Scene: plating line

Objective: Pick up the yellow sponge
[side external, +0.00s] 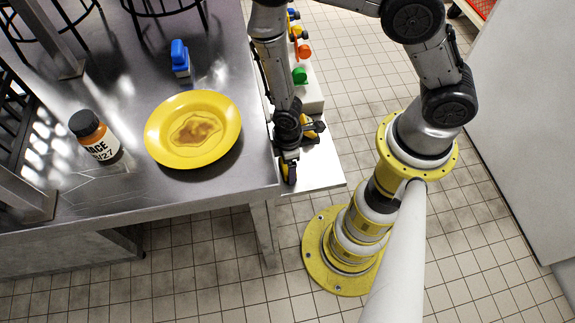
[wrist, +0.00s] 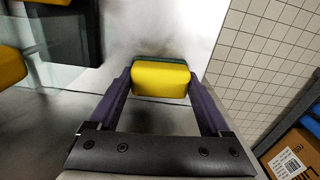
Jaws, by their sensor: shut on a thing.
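The yellow sponge (wrist: 160,80) has a dark green layer along its far edge. In the wrist view it sits between the two fingers of my gripper (wrist: 159,84), which press on its left and right sides. In the side view my gripper (side external: 289,172) points down over the white board beside the steel table. There the sponge is mostly hidden by the fingers, and I cannot tell whether it touches the board.
A yellow plate (side external: 159,143) with a brown stain, an orange bottle (side external: 96,138) and a blue-topped item (side external: 180,58) stand on the steel table (side external: 215,192). A holder with coloured knobs (side external: 300,76) is behind my gripper. A cardboard box (wrist: 293,158) shows lower right.

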